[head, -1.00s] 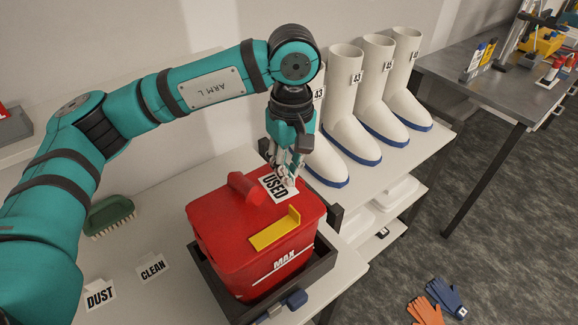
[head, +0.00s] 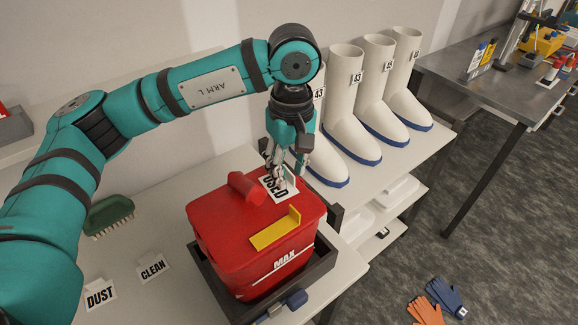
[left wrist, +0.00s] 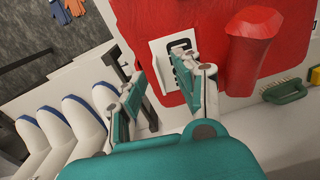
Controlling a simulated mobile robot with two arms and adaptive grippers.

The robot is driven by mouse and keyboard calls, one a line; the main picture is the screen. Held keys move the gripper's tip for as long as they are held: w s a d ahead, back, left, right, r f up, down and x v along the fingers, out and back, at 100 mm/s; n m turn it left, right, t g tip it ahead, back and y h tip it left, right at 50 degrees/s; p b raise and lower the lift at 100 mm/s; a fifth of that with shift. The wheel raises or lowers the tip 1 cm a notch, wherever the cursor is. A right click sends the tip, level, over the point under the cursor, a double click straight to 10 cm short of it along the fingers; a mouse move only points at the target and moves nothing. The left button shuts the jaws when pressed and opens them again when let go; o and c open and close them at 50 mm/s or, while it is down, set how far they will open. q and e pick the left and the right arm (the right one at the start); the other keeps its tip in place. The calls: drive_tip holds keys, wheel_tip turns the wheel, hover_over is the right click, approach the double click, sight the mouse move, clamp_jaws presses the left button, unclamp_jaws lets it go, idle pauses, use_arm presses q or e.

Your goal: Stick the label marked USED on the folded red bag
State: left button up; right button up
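The folded red bag (head: 222,222) is a boxy red shape with a raised red ridge, a yellow strip and the marking MAX. The white label marked USED (head: 270,190) lies on its top near the back edge. My right gripper is not in view.
The bag sits in a dark tray (head: 327,262) on a pale bench. Labels DUST (head: 100,296) and CLEAN (head: 153,268) stand at the left, near a green brush (head: 109,215). White boots (head: 348,115) stand behind to the right. Gloves (head: 437,302) lie lower right.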

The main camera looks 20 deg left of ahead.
use_arm(q)
wheel_tip(320, 180, up, 12)
drive_tip(key=shift+d, duration=0.15)
drive_tip(key=shift+w, duration=0.1)
